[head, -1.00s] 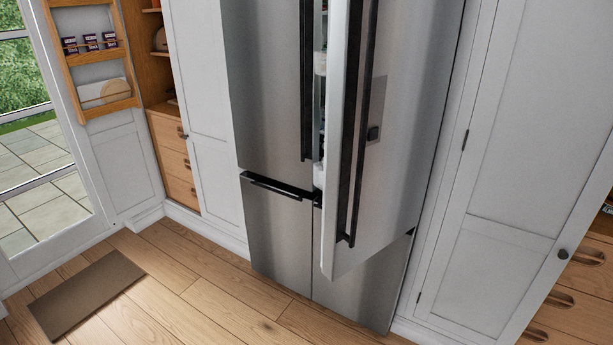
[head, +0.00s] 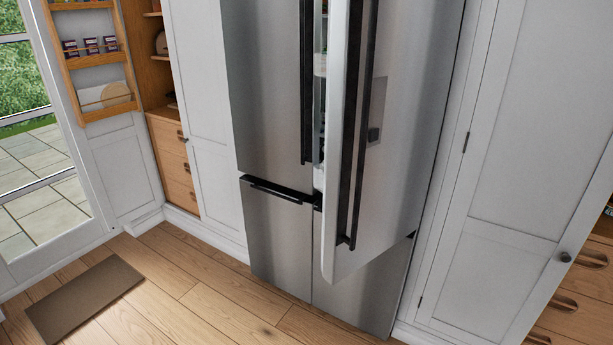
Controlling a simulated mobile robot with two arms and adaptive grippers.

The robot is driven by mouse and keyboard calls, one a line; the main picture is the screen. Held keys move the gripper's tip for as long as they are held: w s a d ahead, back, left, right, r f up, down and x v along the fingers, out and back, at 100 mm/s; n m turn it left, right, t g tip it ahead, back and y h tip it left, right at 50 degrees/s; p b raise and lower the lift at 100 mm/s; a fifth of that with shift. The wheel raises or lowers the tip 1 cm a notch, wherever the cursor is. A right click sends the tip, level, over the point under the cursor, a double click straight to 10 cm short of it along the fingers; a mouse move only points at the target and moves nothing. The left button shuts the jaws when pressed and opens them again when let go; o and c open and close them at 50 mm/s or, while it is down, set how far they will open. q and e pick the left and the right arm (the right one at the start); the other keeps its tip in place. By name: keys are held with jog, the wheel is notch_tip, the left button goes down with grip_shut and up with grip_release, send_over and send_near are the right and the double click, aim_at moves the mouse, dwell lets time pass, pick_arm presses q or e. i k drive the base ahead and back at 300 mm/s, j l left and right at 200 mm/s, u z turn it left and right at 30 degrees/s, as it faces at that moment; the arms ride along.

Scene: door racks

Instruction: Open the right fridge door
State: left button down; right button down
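The right fridge door (head: 400,130) is partly open, swung out toward me from its right side. Its long black vertical handle (head: 358,130) runs near its free left edge. A narrow gap at that edge shows a strip of the fridge interior (head: 320,65). The left fridge door (head: 268,90) is shut, with its own black handle (head: 307,85). Neither of my grippers shows in the head view.
Steel lower drawers (head: 275,240) below the doors are shut. White cabinets stand left (head: 205,110) and right (head: 510,170) of the fridge. The wooden floor (head: 190,290) in front is clear except for a brown mat (head: 85,297). A glass door is at far left.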

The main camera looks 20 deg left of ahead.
aim_at(390, 64)
jog(key=i+j, duration=0.15)
jog(key=j, duration=0.2)
jog(key=i+j+z, duration=0.15)
jog(key=j, duration=0.25)
jog(key=i+j, duration=0.15)
jog(key=j, duration=0.25)
